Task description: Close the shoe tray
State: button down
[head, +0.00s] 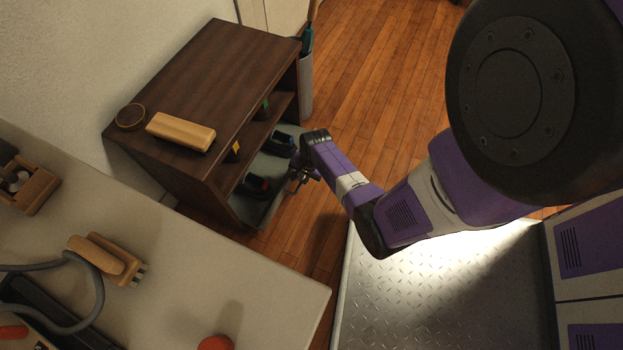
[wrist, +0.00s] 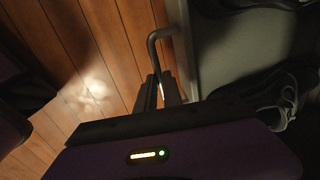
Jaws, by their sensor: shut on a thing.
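The shoe tray (head: 244,209) is a grey pull-out at the bottom of a dark wooden cabinet (head: 215,65). It stands out past the cabinet's front, with dark shoes (head: 257,186) in it. In the wrist view the tray (wrist: 213,62) lies at the right, with a laced shoe (wrist: 284,103) in it. A dark bent bar handle (wrist: 152,47) is on its front edge. My gripper (wrist: 158,80) is shut on the handle, its fingers around the bar. In the head view my gripper (head: 296,183) is at the tray's front, its fingertips small and partly hidden.
A wooden block (head: 181,132) and a round ring-like item (head: 130,117) lie on the cabinet top. A pale worktop (head: 200,290) with tools fills the lower left. Bare wood floor (head: 375,80) lies in front of the cabinet. A bin (head: 306,85) stands beside the cabinet.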

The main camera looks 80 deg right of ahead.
aim_at(284, 174)
jog(key=w, duration=0.2)
jog(key=w+d+b, duration=0.1)
jog(key=w, duration=0.3)
jog(key=shift+w+d, duration=0.15)
jog(key=shift+d, duration=0.1)
jog(key=shift+w+d, duration=0.1)
jog(key=shift+w, duration=0.4)
jog(key=c, duration=1.5)
grip_release()
jog(key=shift+r, duration=0.2)
notch_tip(284, 174, up, 7)
jog(key=s+p, duration=0.1)
jog(key=p, duration=0.3)
jog(key=shift+s+a+r+p, duration=0.2)
jog(key=shift+s+p, duration=0.1)
jog(key=shift+p, duration=0.1)
